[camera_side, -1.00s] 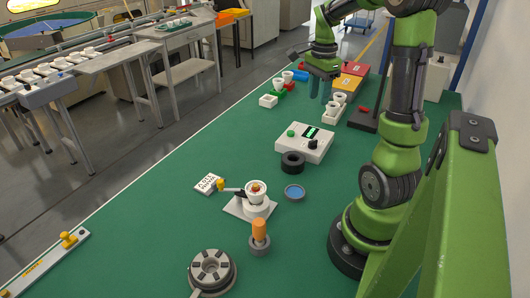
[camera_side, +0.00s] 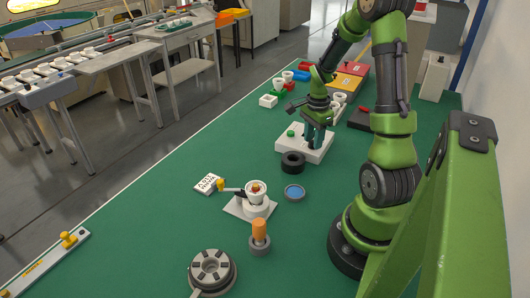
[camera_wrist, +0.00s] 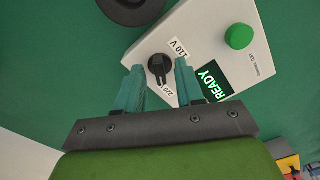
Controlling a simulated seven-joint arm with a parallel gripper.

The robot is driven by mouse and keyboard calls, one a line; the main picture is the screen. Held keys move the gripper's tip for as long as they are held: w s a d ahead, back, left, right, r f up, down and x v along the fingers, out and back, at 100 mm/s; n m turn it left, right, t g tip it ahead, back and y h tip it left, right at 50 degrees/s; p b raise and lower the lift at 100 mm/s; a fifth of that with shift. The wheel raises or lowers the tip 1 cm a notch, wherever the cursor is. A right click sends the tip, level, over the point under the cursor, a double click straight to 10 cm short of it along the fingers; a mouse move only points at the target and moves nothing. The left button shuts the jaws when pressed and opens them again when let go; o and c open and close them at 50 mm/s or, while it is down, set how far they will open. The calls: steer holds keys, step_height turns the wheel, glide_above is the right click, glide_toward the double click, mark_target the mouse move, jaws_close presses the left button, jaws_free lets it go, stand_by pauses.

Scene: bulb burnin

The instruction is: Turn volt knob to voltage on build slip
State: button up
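The white test box (camera_side: 290,149) stands on the green bench, and it also shows in the wrist view (camera_wrist: 160,40). Its black volt knob (camera_wrist: 160,66) sits between labels "110 V" (camera_wrist: 179,47) and "220" (camera_wrist: 167,91). The knob's narrow end seems to point toward "220". My gripper (camera_wrist: 160,71) is open, one teal finger on each side of the knob; contact cannot be told. In the side view my gripper (camera_side: 315,139) is over the box's right part and hides the knob. The white slip (camera_side: 209,184) lies left of the lamp fixture; its writing is too small to read surely.
The box has a green button (camera_wrist: 238,36) and a display (camera_wrist: 213,81) reading "READY". A black ring (camera_side: 293,163) lies close in front of the box. Cups in a white holder (camera_side: 339,105) stand behind it. A blue dish (camera_side: 294,193) and the fixture (camera_side: 255,204) are nearer.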

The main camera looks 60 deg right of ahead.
steer(key=shift+c, duration=0.3)
jaws_close()
steer(key=shift+n, duration=0.3)
steer(key=n, duration=1)
steer(key=shift+r+n, duration=0.1)
steer(key=shift+n, duration=0.2)
steer(key=n, duration=1.2)
steer(key=shift+n, duration=0.3)
